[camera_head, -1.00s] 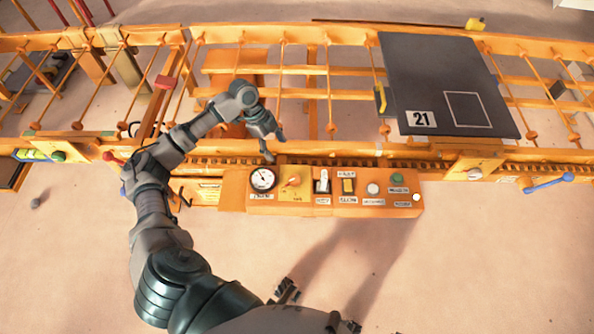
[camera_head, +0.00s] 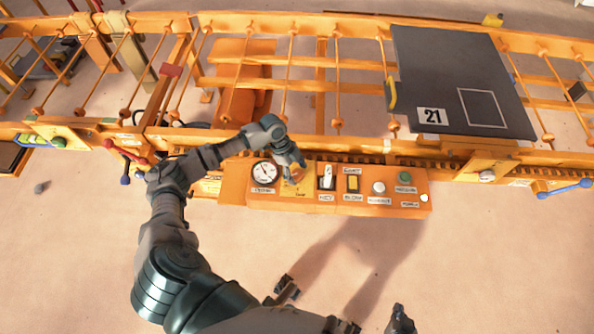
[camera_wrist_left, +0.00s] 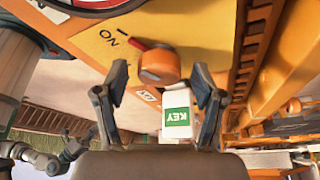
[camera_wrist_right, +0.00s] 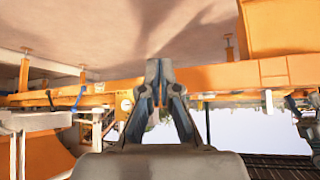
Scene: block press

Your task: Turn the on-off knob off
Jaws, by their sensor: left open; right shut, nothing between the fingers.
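The on-off knob is an orange knob with a red pointer (camera_wrist_left: 158,68) on a yellow plate (camera_wrist_left: 112,38) marked "ON" in the left wrist view. The pointer lies toward the "ON" lettering. My left gripper (camera_wrist_left: 160,85) is open, with its fingers to either side of the knob and a little short of it. In the head view my left gripper (camera_head: 292,172) is over the yellow plate and mostly hides the knob. My right gripper (camera_wrist_right: 160,70) is shut and empty, away from the panel. In the head view, dark gripper parts show at the bottom edge.
The orange control panel (camera_head: 325,208) also carries a round gauge (camera_head: 264,172) left of the knob. A white key switch (camera_head: 327,176), a yellow switch (camera_head: 353,183) and round buttons stand to its right. A dark board marked 21 (camera_head: 445,75) lies behind on orange rails.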

